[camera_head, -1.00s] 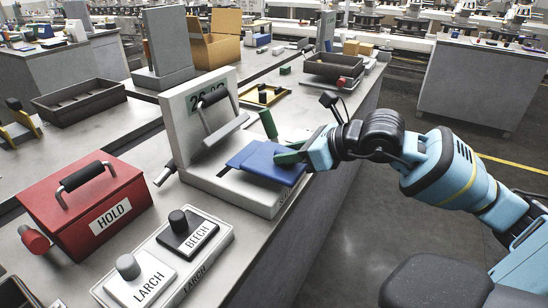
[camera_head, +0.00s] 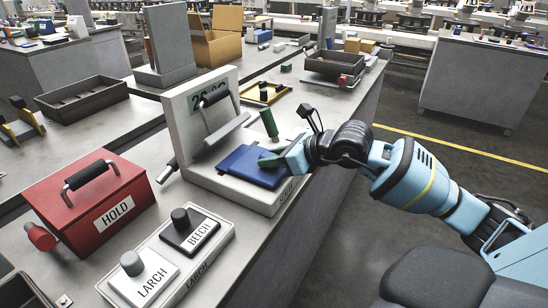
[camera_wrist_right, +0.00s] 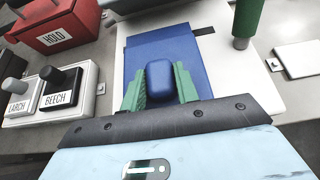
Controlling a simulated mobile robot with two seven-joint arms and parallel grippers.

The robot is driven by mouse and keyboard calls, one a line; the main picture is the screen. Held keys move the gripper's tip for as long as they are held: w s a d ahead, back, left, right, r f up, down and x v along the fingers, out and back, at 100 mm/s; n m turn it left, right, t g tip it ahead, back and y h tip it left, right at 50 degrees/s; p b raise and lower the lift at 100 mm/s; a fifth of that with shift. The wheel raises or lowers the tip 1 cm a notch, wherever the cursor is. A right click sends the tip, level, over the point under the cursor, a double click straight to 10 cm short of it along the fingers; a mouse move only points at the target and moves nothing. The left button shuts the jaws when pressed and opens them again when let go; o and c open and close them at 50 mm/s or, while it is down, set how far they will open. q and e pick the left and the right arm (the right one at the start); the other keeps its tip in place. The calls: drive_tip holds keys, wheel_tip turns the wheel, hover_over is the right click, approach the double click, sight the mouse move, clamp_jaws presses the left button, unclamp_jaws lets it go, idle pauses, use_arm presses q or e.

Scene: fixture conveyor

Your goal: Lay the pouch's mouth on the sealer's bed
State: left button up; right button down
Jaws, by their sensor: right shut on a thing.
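The blue pouch (camera_head: 240,166) lies flat over the white bed (camera_head: 212,183) of the sealer, in front of the sealer's upright panel (camera_head: 177,128). Whether it touches the bed or hovers just above it, I cannot tell. The sealer's grey lever bar (camera_head: 226,130) is raised over the bed's back. My right gripper (camera_head: 270,160) is shut on the pouch's near end. In the right wrist view, its green fingers (camera_wrist_right: 159,88) pinch a rounded blue bulge, and the flat part of the pouch (camera_wrist_right: 160,47) extends away over the bed. My left gripper is out of view.
A green post (camera_head: 269,124) stands beside the pouch. A red HOLD box (camera_head: 92,203) and a tray with LARCH and BEECH blocks (camera_head: 205,262) stand at the near left. A yellow tray (camera_head: 266,92) and dark bin (camera_head: 334,66) stand beyond the sealer.

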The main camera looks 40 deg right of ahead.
drive_tip(key=shift+f, duration=0.25)
drive_tip(key=shift+f, duration=0.15)
drive_tip(key=c, duration=1.1)
unclamp_jaws()
drive_tip(key=shift+o, duration=0.2)
drive_tip(key=shift+s+r, duration=0.1)
drive_tip(key=shift+r, duration=0.2)
drive_tip(key=v, duration=1.1)
drive_tip(key=shift+s+b, duration=0.35)
drive_tip(key=shift+b, duration=0.05)
drive_tip(key=shift+d+r, duration=0.1)
